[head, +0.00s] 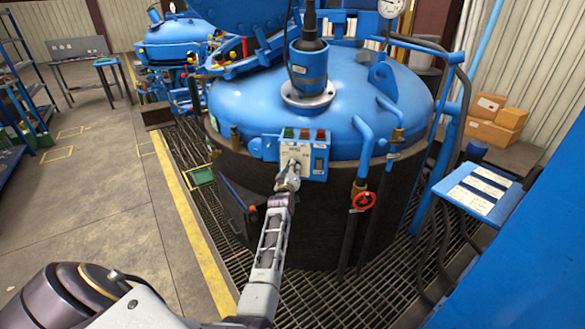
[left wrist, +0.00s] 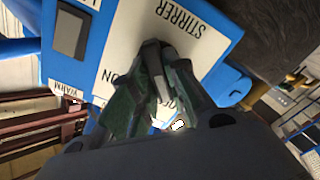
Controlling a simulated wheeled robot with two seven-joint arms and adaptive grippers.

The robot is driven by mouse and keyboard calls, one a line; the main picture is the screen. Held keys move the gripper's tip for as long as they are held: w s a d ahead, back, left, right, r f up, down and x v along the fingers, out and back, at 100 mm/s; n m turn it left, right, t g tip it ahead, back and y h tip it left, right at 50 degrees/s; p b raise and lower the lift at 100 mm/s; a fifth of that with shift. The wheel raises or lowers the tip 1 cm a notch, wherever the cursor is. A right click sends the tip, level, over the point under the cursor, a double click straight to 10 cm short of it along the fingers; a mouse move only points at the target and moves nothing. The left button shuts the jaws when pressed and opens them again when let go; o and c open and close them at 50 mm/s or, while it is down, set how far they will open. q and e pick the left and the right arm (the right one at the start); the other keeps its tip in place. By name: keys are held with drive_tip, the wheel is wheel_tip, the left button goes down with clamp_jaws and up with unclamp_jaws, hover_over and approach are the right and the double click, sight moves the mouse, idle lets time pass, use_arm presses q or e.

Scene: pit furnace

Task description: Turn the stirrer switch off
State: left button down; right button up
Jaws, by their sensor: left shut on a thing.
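The stirrer control panel (head: 304,158) is a blue box with a pale plate, fixed to the front of the blue furnace vessel (head: 350,95). My left gripper (head: 291,172) is at the lower left of this panel. In the left wrist view the panel's white plate (left wrist: 193,22) reads STIRRER, upside down. There the fingers of my left gripper (left wrist: 152,65) are closed together at the switch on the plate. The switch is mostly hidden between and behind the fingers, and its position cannot be told. Part of the word ON shows beside the fingers. My right gripper is not in view.
A red valve wheel (head: 363,201) sits on a pipe to the right of the panel. A blue stand with a labelled top (head: 482,190) is at the right. Cardboard boxes (head: 497,118) lie behind it. The floor at the left is open beyond the yellow line.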

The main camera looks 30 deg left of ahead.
use_arm(q)
drive_tip(key=shift+f, duration=0.1)
idle(0.3)
drive_tip(key=c, duration=1.4)
unclamp_jaws()
wheel_tip(320, 180, up, 9)
drive_tip(key=shift+d+f, duration=0.1)
drive_tip(key=shift+f, duration=0.05)
drive_tip(key=shift+r, duration=0.75)
